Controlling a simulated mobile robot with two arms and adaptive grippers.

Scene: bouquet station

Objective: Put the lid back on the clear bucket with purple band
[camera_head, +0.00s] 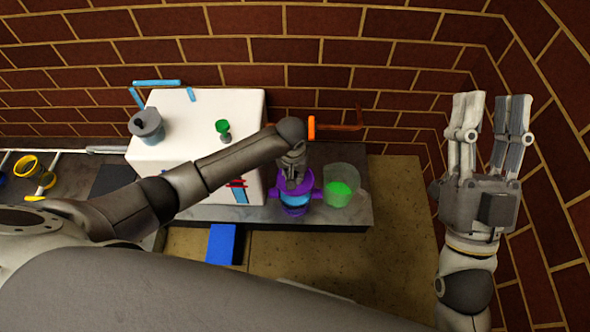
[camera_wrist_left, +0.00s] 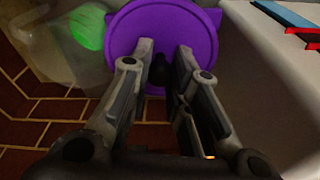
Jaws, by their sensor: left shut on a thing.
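The clear bucket with purple band (camera_head: 295,209) stands on the grey counter, with blue showing through its wall below the purple. The round purple lid (camera_wrist_left: 165,30) fills the top middle of the left wrist view, with a dark knob (camera_wrist_left: 156,76) on it. My left gripper (camera_head: 292,183) is over the bucket, and its fingers (camera_wrist_left: 160,70) are shut on the lid's knob. The lid is at the bucket's top; whether it sits flush on the rim cannot be told. My right gripper (camera_head: 491,98) is raised at the far right, open and empty.
A clear bucket with green contents (camera_head: 342,172) stands close to the right of the purple-banded one. A white block (camera_head: 178,180) at left carries a grey pot (camera_head: 147,124) and a green goblet (camera_head: 222,127). A blue block (camera_head: 222,244) lies in front of the counter.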

